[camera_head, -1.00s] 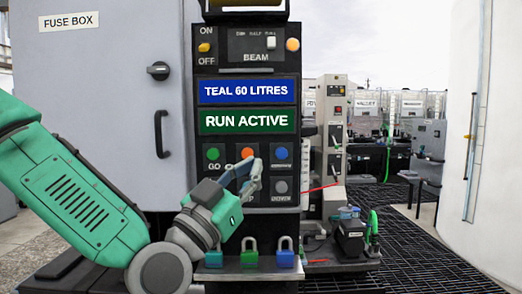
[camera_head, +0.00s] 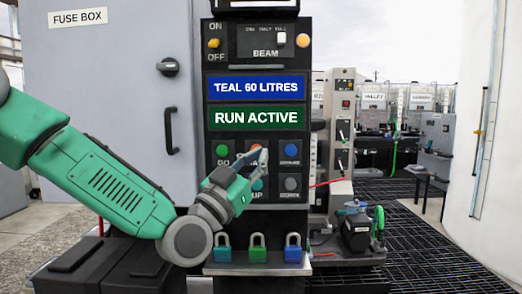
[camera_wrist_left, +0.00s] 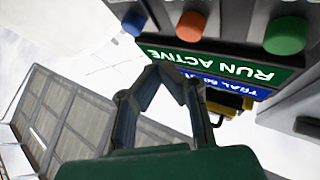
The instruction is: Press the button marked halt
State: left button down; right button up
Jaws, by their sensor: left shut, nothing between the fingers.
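The button panel (camera_head: 273,170) is on the dark control column. An orange button (camera_head: 256,147) is in the middle of its upper row; its label is mostly covered by my fingers, with only an "A" partly readable. It also shows in the wrist view (camera_wrist_left: 191,26). A green GO button (camera_head: 222,150) is left of it and a blue button (camera_head: 291,149) right of it. My left gripper (camera_head: 254,157) is shut and empty, in front of the orange button's lower edge in the head view. In the wrist view its fingertips (camera_wrist_left: 163,70) appear apart from the buttons. My right gripper is out of view.
A teal button (camera_head: 258,185) and a grey button (camera_head: 291,184) form the lower row. Signs read TEAL 60 LITRES and RUN ACTIVE (camera_head: 258,118). Several padlocks (camera_head: 257,248) stand on a ledge below. A grey fuse box (camera_head: 110,90) stands left.

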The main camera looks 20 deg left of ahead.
pick_arm(q)
jog(key=shift+w+a, duration=0.25)
jog(key=shift+w, duration=0.6)
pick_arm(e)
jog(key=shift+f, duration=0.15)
pick_arm(q)
jog(key=shift+a, duration=0.15)
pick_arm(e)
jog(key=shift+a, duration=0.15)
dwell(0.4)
pick_arm(q)
jog(key=shift+w, duration=0.1)
jog(key=shift+w+a, duration=0.25)
jog(key=shift+a, duration=0.5)
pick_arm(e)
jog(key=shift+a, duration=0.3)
pick_arm(q)
jog(key=shift+w+d+b, duration=0.15)
jog(key=shift+d+b, duration=0.15)
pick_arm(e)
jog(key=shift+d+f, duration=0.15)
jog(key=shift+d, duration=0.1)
